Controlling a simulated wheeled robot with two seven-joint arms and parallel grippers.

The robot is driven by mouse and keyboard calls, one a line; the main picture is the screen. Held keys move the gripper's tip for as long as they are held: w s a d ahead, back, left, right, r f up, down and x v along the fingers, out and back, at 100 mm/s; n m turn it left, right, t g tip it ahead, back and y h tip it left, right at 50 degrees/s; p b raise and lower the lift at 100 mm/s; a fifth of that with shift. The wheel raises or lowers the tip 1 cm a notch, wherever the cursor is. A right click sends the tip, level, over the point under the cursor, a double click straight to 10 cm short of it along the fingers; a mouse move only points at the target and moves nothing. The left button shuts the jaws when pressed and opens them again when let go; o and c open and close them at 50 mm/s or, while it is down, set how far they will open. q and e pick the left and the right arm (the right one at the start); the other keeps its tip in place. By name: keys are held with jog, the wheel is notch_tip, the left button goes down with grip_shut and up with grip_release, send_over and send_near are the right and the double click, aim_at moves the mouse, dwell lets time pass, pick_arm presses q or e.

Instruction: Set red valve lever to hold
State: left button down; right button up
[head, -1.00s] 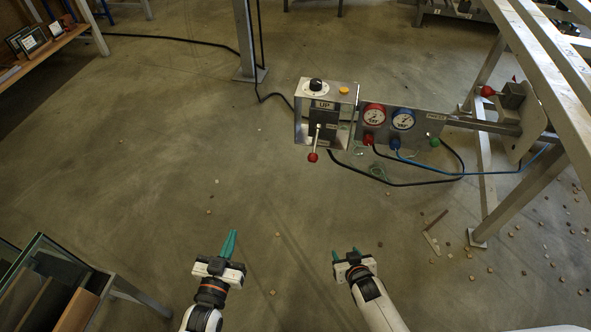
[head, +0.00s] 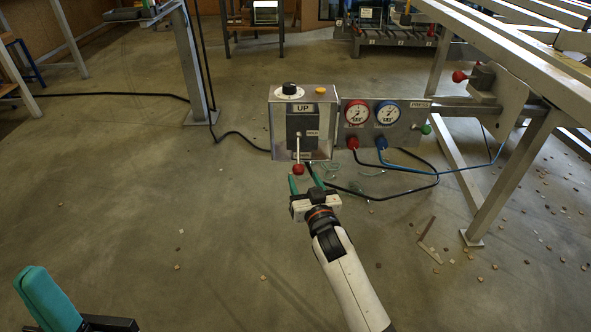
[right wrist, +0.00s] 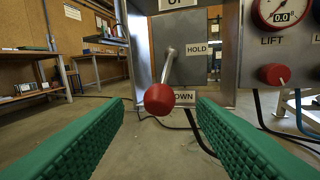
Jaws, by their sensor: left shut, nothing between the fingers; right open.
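The red valve lever, a pale rod with a red ball knob (head: 298,170), hangs from the front of the metal control box (head: 275,125). In the right wrist view its red knob (right wrist: 158,99) is low, beside the DOWN label (right wrist: 183,95); the HOLD label (right wrist: 196,49) is higher, right of the rod. The UP label (head: 303,107) is at the top of the plate. My right gripper (head: 303,180) is open, just below the knob in the head view; the knob appears centred between its fingers, not gripped. My left gripper (head: 32,278) is shut and empty at bottom left.
Right of the box, a panel carries a red gauge (head: 356,114), a blue gauge (head: 388,113) and knobs. Hoses (head: 400,185) hang below. A metal frame (head: 510,185) stands at right, with small debris on the floor. The floor at left is mostly open.

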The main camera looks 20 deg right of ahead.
aim_at(297, 165)
jog(key=w+b, duration=0.2)
jog(key=w, duration=0.4)
jog(key=shift+w+f, duration=0.1)
jog(key=shift+f, duration=0.05)
jog(key=shift+w, duration=0.65)
jog(key=shift+c, duration=0.4)
grip_shut()
